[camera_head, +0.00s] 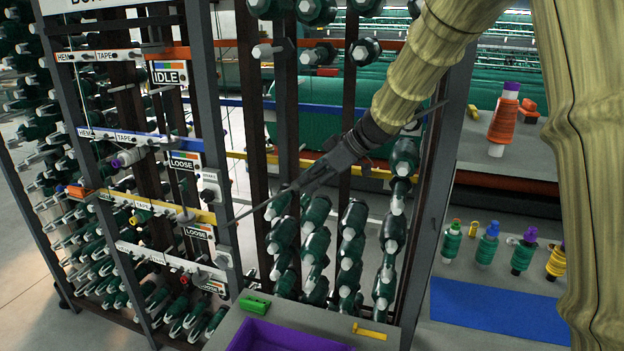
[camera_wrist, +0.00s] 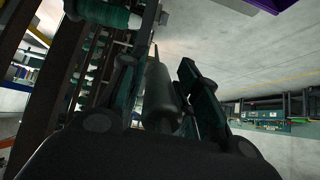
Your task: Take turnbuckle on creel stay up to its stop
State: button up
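The creel stay (camera_head: 258,207) is a thin dark rod that slants across the front of the creel, from lower left to upper right. My gripper (camera_head: 318,174) is at the middle of this rod, around the thicker part where the turnbuckle would be. In the wrist view a grey cylinder with a narrow tip, seemingly the turnbuckle (camera_wrist: 160,95), lies between the two fingers of my gripper (camera_wrist: 163,85). The fingers are close on both sides of it, but contact is unclear. My gripper hides much of the turnbuckle in the head view, and no stop can be made out.
Creel posts (camera_head: 205,110) and green bobbins (camera_head: 310,240) stand close behind my gripper. Signs on the left read IDLE (camera_head: 168,73) and LOOSE (camera_head: 184,160). Below is a purple tray (camera_head: 285,335) with a green block (camera_head: 254,304) beside it. A blue mat (camera_head: 500,310) lies lower right.

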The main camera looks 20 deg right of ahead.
grip_shut()
jog(key=shift+w+r+n+p, duration=0.1)
jog(key=shift+n+p, duration=0.4)
jog(key=shift+n, duration=0.6)
jog(key=o, duration=0.5)
grip_release()
jog(key=shift+o, duration=0.2)
jog(key=v, duration=1.2)
